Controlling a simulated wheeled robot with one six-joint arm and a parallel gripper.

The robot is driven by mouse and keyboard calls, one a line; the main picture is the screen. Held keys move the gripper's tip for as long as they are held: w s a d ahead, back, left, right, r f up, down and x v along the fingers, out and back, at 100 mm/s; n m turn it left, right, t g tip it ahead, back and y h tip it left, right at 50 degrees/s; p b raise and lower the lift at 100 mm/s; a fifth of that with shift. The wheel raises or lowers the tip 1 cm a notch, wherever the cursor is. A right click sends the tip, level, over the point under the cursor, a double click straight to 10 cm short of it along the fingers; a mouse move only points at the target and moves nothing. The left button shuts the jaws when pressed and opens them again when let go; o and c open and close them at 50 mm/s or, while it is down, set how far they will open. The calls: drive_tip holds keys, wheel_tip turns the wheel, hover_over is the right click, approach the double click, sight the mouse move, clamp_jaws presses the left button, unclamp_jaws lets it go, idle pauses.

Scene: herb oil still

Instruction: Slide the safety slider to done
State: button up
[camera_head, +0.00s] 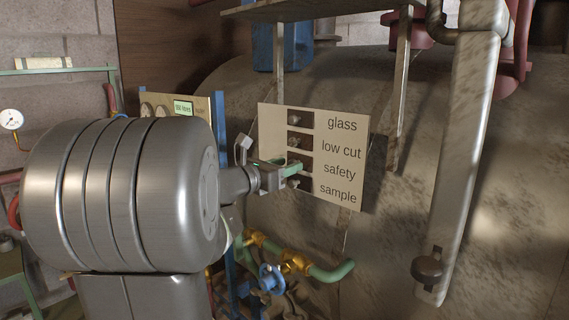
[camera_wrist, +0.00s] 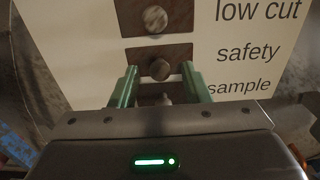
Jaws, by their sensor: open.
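A cream panel (camera_head: 345,173) has a column of dark slots with round knobs, beside the labels glass, low cut, safety and sample. In the wrist view, the safety slider knob (camera_wrist: 160,70) is in its dark slot, left of the word safety. My gripper (camera_head: 296,169) is at that slot in the head view and covers most of it. In the wrist view, the green fingers of my gripper (camera_wrist: 160,74) are apart, one on each side of the safety knob, with gaps visible. Whether the fingertips touch the panel is unclear. No "done" marking is readable.
The low cut knob (camera_wrist: 155,19) is just above, and the sample knob (camera_head: 299,184) is just below, partly hidden in the wrist view. The glass knob (camera_head: 294,119) is at the top. A green pipe (camera_head: 332,273) with brass fittings runs below the panel. A large tank (camera_head: 400,220) stands behind.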

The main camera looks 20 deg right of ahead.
drive_tip(key=shift+w+d, duration=0.15)
drive_tip(key=shift+d, duration=0.1)
clamp_jaws()
drive_tip(key=w+a, duration=0.1)
drive_tip(key=w, duration=0.1)
drive_tip(key=w+a+p, duration=0.1)
drive_tip(key=w, duration=0.2)
drive_tip(key=w+a, duration=0.1)
drive_tip(key=w, duration=0.2)
drive_tip(key=shift+w+a, duration=0.25)
drive_tip(key=shift+a, duration=0.05)
drive_tip(key=shift+r, duration=0.1)
drive_tip(key=shift+c, duration=0.5)
unclamp_jaws()
drive_tip(key=shift+o, duration=0.5)
drive_tip(key=shift+w, duration=0.15)
